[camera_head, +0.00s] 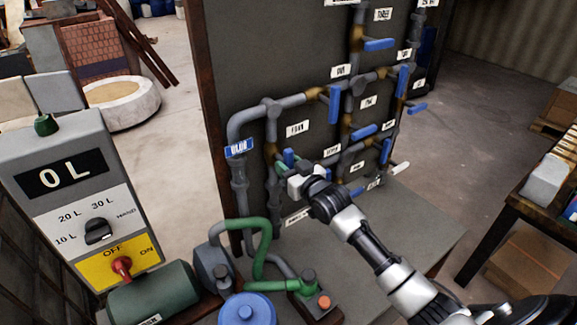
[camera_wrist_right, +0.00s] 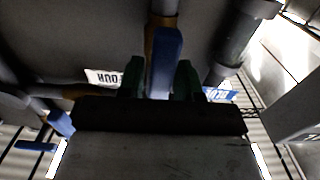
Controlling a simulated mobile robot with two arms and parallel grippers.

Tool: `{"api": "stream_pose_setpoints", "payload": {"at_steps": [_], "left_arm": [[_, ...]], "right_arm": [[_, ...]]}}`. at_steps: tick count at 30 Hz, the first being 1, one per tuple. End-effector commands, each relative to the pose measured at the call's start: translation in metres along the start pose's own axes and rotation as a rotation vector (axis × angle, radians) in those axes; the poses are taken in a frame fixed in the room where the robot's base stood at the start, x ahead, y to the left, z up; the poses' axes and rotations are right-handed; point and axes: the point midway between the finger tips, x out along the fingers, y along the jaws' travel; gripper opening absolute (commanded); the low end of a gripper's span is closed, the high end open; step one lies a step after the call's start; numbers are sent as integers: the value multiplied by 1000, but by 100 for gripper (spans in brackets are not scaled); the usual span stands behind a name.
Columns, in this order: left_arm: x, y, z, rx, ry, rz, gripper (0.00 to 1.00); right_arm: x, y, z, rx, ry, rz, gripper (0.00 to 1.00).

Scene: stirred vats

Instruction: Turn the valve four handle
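The valve four handle is a blue lever (camera_wrist_right: 164,62) on a brownish valve body, beside an upside-down "FOUR" label (camera_wrist_right: 103,77) in the right wrist view. In the head view the lever (camera_head: 289,157) shows only in part, below the "FOUR" label (camera_head: 297,128), with my gripper hiding the rest. My right gripper (camera_head: 293,166) is at the lever. Its green fingers (camera_wrist_right: 160,80) stand on either side of the lever, close against it, and look shut on it. My left gripper is not in view.
Several other blue valve handles (camera_head: 378,44) and grey pipes (camera_head: 250,113) cover the dark panel. A control box reading "0 L" (camera_head: 66,172) stands at left. A green hose (camera_head: 258,262), a pump and a blue lid (camera_head: 247,310) are below. A table (camera_head: 517,205) is at right.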

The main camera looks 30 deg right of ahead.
Motion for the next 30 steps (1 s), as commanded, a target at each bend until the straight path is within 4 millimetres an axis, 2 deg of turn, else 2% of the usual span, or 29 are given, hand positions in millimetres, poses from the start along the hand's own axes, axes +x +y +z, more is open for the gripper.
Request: {"api": "stream_pose_setpoints", "payload": {"at_steps": [3,10,14,17,24,30], "left_arm": [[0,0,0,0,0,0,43],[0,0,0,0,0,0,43],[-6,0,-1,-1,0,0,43],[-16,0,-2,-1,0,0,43],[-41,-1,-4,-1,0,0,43],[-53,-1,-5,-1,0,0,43]], "right_arm": [[0,0,0,2,0,0,48],[0,0,0,4,0,0,48],[-8,0,-1,5,-2,0,48],[-20,0,-3,5,-4,0,48],[-66,0,-3,4,-5,0,48],[-95,0,-2,3,-3,0,48]]}}
